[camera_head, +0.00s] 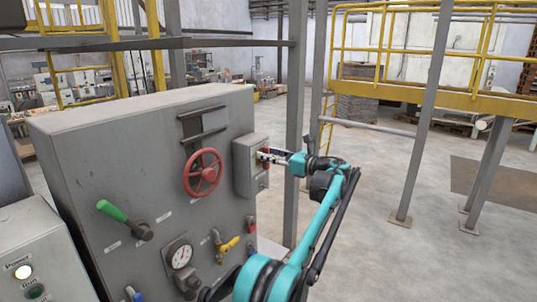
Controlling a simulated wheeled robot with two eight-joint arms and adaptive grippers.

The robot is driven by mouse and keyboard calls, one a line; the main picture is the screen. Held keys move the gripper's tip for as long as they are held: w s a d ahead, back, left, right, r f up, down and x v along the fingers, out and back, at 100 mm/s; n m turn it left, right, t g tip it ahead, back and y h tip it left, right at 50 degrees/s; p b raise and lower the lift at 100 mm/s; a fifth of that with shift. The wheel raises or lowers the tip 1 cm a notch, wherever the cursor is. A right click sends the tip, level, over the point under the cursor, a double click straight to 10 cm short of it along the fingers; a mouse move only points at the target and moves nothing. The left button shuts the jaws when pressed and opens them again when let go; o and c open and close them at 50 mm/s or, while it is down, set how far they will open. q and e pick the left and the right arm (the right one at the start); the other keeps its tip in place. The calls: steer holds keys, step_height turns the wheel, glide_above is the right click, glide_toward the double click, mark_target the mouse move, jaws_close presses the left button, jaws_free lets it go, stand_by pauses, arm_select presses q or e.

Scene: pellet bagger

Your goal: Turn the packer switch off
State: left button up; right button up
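A small grey switch box (244,168) is mounted on the right part of the large grey panel (110,165). Its front has a yellow and red part, mostly covered by my gripper, and a small knob lower down. I cannot read any label naming it the packer switch, and the switch's position is hidden. My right gripper is not in view.
The panel also carries a red handwheel (202,172), a green-handled lever (112,210), a gauge (181,256) and a yellow valve handle (229,244). A box marked Power (30,250) with a lit lamp stands at lower left. A grey post (297,120) rises just behind my gripper.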

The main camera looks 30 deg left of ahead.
arm_select(q)
steer(key=shift+a, duration=0.25)
steer(key=c, duration=0.8)
